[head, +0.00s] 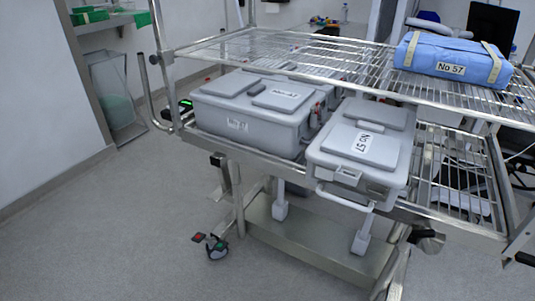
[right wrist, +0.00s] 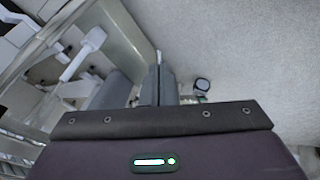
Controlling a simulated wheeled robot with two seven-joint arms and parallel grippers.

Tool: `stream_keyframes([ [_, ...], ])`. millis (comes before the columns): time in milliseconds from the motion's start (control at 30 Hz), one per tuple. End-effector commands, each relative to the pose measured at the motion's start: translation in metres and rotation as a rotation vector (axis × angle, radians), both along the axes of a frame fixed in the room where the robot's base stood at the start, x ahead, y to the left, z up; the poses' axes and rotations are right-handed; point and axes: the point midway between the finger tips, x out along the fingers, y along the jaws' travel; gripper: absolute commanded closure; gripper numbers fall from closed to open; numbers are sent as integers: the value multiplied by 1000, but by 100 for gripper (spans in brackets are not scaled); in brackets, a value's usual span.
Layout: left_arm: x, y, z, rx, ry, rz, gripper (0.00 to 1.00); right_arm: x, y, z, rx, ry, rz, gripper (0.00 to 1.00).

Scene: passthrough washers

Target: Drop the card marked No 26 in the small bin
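No card with a readable No 26 shows. My right gripper (right wrist: 158,85) shows in the right wrist view with its two grey fingers together. A thin pale sliver (right wrist: 158,57), seen edge-on, sticks out between the fingertips; no marking on it can be read. I cannot tell which thing is the small bin. A smaller grey lidded container (head: 345,178) with a No 57 label sits on the cart's lower level. My left gripper is not in view.
The wire-shelf cart (head: 275,50) fills the middle and right. A blue package (head: 452,62) labelled No 57 lies on its top shelf. A caster (head: 217,249) and a front bar are low. The grey floor (head: 110,240) at left is clear.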

Motion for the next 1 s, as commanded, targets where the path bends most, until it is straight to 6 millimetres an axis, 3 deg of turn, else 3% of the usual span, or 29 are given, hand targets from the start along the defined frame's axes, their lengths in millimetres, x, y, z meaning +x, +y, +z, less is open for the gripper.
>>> stream_keyframes([
  [100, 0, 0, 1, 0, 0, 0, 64, -9, 1, -19, 23, 28, -42, 100],
  [300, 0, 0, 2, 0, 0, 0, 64, -19, 5, -40, 50, 56, -88, 100],
  [433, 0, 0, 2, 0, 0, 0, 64, -21, 6, -44, 57, 64, -99, 100],
  [533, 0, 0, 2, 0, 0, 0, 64, -10, 10, -33, 60, 61, -96, 100],
  [667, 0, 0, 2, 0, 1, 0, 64, 19, 22, 7, 65, 55, -68, 100],
  [833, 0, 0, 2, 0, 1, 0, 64, 57, 41, 97, 67, 51, -3, 100],
  [1000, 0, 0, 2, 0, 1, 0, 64, 69, 55, 193, 54, 52, 94, 100],
])
